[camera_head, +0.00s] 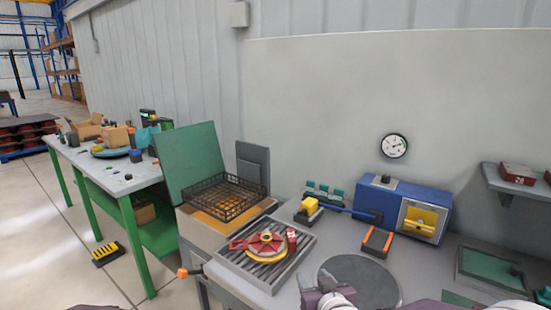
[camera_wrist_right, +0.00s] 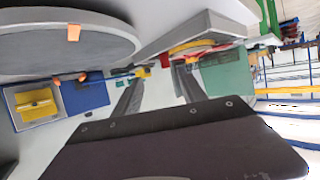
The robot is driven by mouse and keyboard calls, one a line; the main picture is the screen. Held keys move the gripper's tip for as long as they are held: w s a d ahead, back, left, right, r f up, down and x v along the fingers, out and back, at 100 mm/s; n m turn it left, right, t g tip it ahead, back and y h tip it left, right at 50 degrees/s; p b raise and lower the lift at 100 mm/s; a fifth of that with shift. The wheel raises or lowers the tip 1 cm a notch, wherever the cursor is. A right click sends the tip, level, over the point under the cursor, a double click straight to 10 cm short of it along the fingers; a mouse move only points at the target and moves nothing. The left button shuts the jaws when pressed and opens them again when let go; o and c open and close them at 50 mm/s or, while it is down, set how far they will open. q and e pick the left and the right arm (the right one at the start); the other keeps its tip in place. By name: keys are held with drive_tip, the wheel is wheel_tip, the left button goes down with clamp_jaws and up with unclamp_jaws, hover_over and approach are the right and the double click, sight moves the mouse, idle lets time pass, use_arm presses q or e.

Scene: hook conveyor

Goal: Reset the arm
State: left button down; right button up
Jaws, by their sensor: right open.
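My right gripper (camera_head: 322,297) is at the bottom edge of the head view, over the front of the workbench beside a dark round plate (camera_head: 358,282). Only its upper part shows there, and the frame cuts off the rest. In the right wrist view, its two grey fingers (camera_wrist_right: 158,82) stand apart with nothing between them. My left gripper does not show; only a dark sliver appears at the bottom left edge of the head view.
A grey ribbed tray (camera_head: 276,280) holds a red and yellow wheel-like part (camera_head: 265,243). Behind are a blue machine (camera_head: 402,200) with a yellow front, an orange-and-dark block (camera_head: 377,241) and a wire basket (camera_head: 225,196). A shelf (camera_head: 518,183) juts from the wall at right.

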drive_tip(key=d+r+m+g+h+p, duration=0.1)
drive_tip(key=d+r+h+p, duration=0.15)
drive_tip(key=d+p, duration=0.35)
drive_tip(key=s+f+g, duration=0.1)
drive_tip(key=s, duration=0.1)
drive_tip(key=s+d+f+g+p, duration=0.1)
drive_tip(key=s+g, duration=0.1)
drive_tip(key=s, duration=0.1)
drive_tip(key=s+d+f+m+g+p, duration=0.1)
drive_tip(key=s+g, duration=0.1)
drive_tip(key=shift+s+f+y, duration=0.25)
drive_tip(key=shift+s, duration=0.15)
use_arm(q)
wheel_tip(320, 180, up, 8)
use_arm(e)
drive_tip(key=s+f+g, duration=0.4)
drive_tip(key=s+g, duration=0.2)
drive_tip(key=s, duration=0.6)
drive_tip(key=shift+f, duration=0.35)
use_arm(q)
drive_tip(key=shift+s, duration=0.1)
use_arm(e)
drive_tip(key=shift+d, duration=0.1)
